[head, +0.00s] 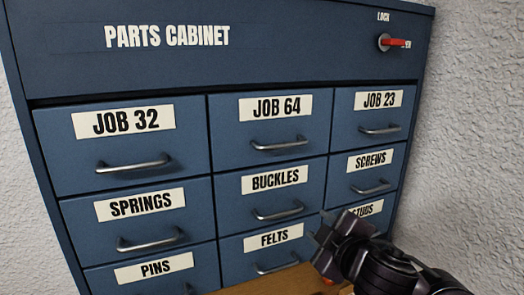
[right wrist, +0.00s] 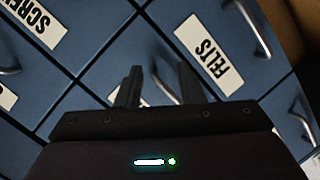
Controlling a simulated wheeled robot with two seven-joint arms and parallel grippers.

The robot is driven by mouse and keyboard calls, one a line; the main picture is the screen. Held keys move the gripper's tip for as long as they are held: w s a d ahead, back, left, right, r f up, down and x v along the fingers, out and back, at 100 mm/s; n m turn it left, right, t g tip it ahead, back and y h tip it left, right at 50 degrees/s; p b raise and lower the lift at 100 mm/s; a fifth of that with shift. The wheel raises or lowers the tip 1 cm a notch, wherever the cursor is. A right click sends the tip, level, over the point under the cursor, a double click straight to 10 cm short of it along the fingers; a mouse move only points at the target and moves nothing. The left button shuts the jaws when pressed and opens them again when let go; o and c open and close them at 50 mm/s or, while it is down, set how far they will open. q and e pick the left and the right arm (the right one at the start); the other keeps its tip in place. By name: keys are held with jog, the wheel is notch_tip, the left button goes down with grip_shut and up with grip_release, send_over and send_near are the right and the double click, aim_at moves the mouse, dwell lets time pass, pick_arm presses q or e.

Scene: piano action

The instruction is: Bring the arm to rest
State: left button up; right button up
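My right gripper (head: 321,232) is in front of the lower right of the blue parts cabinet (head: 290,50), beside the FELTS drawer label (head: 274,238). It partly covers the label that ends in "TUDS" (head: 367,209). In the right wrist view its two fingers (right wrist: 160,84) stand apart with nothing between them, and drawer fronts show beyond. The FELTS label also shows there (right wrist: 202,55). I cannot tell whether the fingers touch the cabinet. My left gripper is in neither view.
The cabinet's visible drawers, such as JOB 64 (head: 273,128) and SPRINGS (head: 140,212), look shut. The red lock handle (head: 394,42) points right toward a partly covered word. A wooden surface (head: 262,287) shows below. Textured wall (head: 468,150) lies right of the cabinet.

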jog(key=s+d+f+m+g+h, duration=0.1)
jog(key=s+d+f+m+g, duration=0.25)
jog(key=s+f, duration=0.45)
jog(key=s+d+f+m+g+h, duration=0.15)
jog(key=s+f+m+g, duration=0.25)
jog(key=s+f, duration=0.5)
jog(key=s+d+f+m+g+h, duration=0.1)
jog(key=s+d+f+m+g, duration=0.3)
jog(key=f, duration=0.7)
jog(key=s+a+f+b, duration=0.1)
jog(key=s+f+b, duration=0.15)
jog(key=f, duration=1.55)
jog(key=s+f+b, duration=0.2)
jog(key=f+b, duration=0.1)
jog(key=f, duration=1.5)
jog(key=s+d+f+g+b, duration=0.2)
jog(key=s+f+b, duration=0.3)
jog(key=s+f, duration=1.4)
notch_tip(320, 180, down, 4)
jog(key=shift+s+d+f+n, duration=0.15)
jog(key=shift+d+n, duration=0.2)
jog(key=shift+d, duration=0.25)
jog(key=shift+c, duration=0.4)
